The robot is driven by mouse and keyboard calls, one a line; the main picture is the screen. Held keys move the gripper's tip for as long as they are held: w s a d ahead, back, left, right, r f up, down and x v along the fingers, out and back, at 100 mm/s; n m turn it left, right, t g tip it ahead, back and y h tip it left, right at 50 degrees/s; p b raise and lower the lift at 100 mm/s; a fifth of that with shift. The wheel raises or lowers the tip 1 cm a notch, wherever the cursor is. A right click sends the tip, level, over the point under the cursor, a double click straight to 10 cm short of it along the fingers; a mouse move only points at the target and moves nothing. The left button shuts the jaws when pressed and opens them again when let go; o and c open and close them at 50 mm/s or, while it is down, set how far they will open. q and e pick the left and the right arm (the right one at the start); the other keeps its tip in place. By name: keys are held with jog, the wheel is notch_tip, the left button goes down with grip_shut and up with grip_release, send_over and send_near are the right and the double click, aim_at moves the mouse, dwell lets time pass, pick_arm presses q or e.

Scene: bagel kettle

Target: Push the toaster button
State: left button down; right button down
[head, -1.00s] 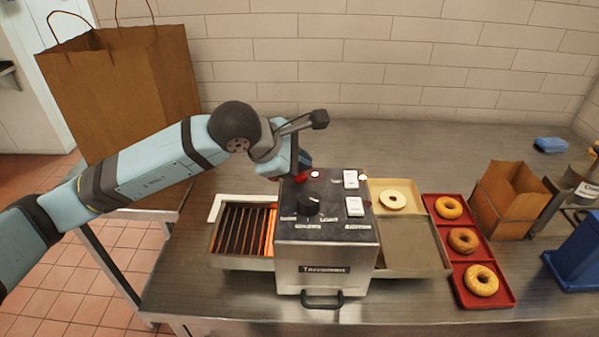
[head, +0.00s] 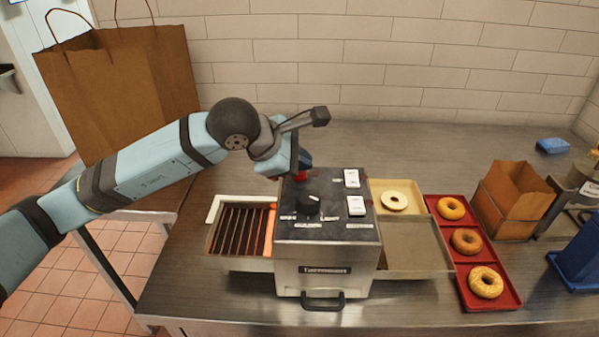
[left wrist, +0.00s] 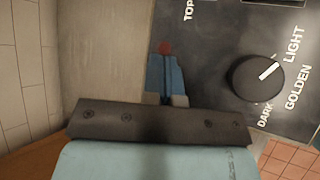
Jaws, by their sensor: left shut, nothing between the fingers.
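The toaster (head: 325,262) is a steel box with a dark top panel, a round black knob (head: 308,206) and two white switches (head: 352,178). A conveyor rack (head: 240,228) with an orange glow is on its left. My left gripper (head: 303,170) is shut and empty, at the back left of the panel. In the left wrist view its blue fingers (left wrist: 165,75) end at a dark red button (left wrist: 165,47), partly hidden by the tips. They look touching or nearly so. The knob (left wrist: 258,77) is to the right there. My right gripper is out of view.
A tan tray (head: 405,185) with a pale bagel half (head: 394,201) is right of the toaster. A red tray (head: 514,300) holds three bagels. An open paper bag (head: 513,197) stands farther right; a large one (head: 120,90) stands behind my left arm.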

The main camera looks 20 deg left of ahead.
aim_at(300, 175)
pick_arm(q)
jog(key=shift+r, duration=0.15)
jog(key=shift+r+p, duration=0.75)
jog(key=shift+r, duration=2.2)
